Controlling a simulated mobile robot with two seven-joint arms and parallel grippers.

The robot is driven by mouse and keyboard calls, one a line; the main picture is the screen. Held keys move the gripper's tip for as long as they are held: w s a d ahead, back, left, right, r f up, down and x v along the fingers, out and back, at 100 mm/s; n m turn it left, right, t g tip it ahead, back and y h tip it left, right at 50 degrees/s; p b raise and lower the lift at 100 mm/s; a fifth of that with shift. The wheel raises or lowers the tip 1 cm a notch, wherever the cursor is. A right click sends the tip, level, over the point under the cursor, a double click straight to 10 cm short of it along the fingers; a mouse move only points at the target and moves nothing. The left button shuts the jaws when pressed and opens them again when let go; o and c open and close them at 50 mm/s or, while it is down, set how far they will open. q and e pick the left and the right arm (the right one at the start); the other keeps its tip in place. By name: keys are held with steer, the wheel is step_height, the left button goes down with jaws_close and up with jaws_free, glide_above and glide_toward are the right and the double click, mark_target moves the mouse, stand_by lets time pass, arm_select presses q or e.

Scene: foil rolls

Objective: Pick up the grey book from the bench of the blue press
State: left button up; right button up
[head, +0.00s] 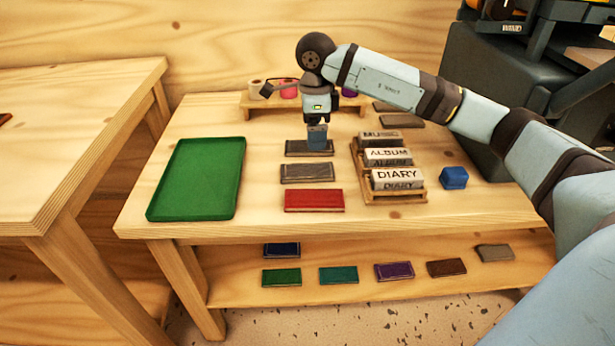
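Two grey books lie flat in a column on the wooden bench: a dark grey one (294,149) at the back and a lighter grey one (306,173) in front of it. My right gripper (317,146) comes in from the right and points down over the back grey book, with its blue-grey fingers at or just above the cover. The fingers hide part of that book. I cannot tell whether they touch it, or how far apart they are. My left gripper is not in view. No clearly blue press shows.
A red book (314,201) lies in front of the grey ones. A green tray (197,178) is left, a wooden rack of labelled blocks (397,180) and a blue block (453,178) right. Coloured rolls stand behind on a rack. Several books lie on the lower shelf (235,292).

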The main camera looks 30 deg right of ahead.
steer(key=b, duration=0.1)
glide_above(313, 170)
step_height(313, 170, down, 6)
steer(key=shift+d, duration=0.1)
step_height(313, 170, down, 5)
steer(key=shift+b, duration=1.2)
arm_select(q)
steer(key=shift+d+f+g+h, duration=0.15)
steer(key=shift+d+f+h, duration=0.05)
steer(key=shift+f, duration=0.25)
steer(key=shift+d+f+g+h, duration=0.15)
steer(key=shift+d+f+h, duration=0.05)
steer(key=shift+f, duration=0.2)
arm_select(e)
steer(key=shift+c, duration=0.2)
steer(key=c, duration=1)
